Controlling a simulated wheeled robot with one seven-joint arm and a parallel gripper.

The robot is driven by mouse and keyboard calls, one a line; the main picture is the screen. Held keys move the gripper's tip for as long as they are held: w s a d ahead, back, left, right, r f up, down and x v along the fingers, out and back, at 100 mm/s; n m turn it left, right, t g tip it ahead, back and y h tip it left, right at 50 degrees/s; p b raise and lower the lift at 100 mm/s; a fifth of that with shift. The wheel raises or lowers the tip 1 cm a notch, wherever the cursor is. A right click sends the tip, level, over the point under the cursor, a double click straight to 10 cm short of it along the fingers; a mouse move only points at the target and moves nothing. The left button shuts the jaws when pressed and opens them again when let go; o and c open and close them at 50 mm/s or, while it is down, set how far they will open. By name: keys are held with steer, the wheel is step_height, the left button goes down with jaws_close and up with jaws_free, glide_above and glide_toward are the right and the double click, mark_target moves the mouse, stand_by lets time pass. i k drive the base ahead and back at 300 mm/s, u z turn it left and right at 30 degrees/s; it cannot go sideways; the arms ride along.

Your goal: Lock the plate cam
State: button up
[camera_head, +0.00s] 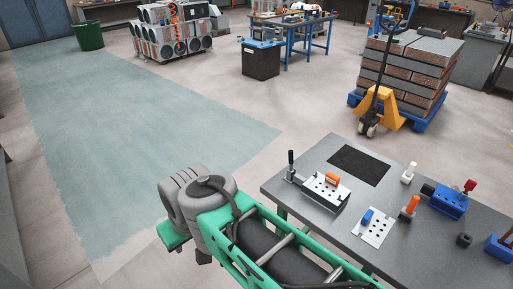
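Two metal plate fixtures sit on the grey table (315,158). The left one is a silver perforated block (323,197) with an orange part (332,179) on top and a black upright lever (290,160) at its left end. The right one is a flat silver perforated plate (374,229) with a blue piece (367,216) on it. I cannot tell which of them is the plate cam, nor whether any cam is locked. My gripper does not show in this view.
Right on the table are an orange-handled tool (410,206), a white-topped piece (408,173), a blue vise-like device (447,201) and a small dark block (464,240). A black mat (359,165) lies bare. A pallet jack (379,110) with stacked slabs stands behind; open floor lies left.

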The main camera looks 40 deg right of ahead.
mark_target(291, 159)
steer(key=z, duration=0.1)
steer(key=i, duration=0.8)
steer(key=z, duration=0.75)
steer(key=i, duration=0.35)
steer(key=z, duration=0.25)
